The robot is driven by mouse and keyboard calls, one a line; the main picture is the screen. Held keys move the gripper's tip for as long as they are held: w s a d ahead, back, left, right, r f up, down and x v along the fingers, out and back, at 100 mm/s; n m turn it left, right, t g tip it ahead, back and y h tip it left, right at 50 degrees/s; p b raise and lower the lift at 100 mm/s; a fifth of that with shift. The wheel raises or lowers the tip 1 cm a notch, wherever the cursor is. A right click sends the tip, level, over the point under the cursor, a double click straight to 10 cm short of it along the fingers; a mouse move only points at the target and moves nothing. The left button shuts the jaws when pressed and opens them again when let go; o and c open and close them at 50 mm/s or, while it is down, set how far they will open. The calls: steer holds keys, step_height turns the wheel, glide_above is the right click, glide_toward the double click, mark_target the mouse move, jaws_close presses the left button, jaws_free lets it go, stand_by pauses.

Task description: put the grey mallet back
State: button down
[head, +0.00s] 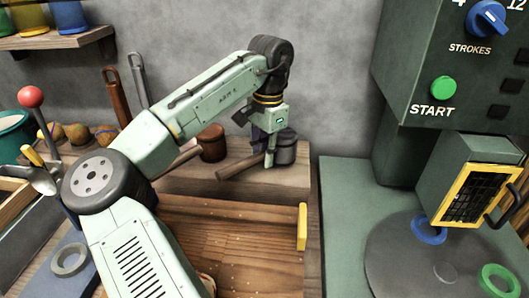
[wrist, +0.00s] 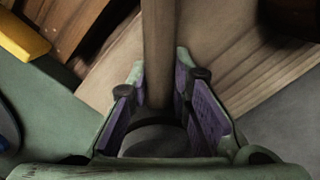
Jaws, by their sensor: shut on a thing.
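The grey mallet has a dark grey round head (head: 285,149) and a wooden handle (head: 238,166) that points left and toward the front. It is at the right end of the wooden ledge (head: 292,178). My gripper (head: 269,155) is shut on the handle close to the head. In the wrist view the handle (wrist: 157,50) runs between the purple pads of my gripper (wrist: 160,85), with the grey head (wrist: 155,140) below. I cannot tell whether the mallet touches the ledge.
A brown mallet (head: 212,142) lies left of the grey one, partly behind my arm. A wooden tray (head: 235,235) with a yellow handle (head: 302,227) is in front. The green press (head: 440,75) stands at right.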

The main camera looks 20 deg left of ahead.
steer(key=shift+f, duration=0.1)
steer(key=c, duration=1.5)
jaws_free()
steer(key=shift+o, duration=0.2)
step_height(320, 180, up, 12)
steer(key=p, duration=0.1)
steer(key=shift+w+d, duration=0.25)
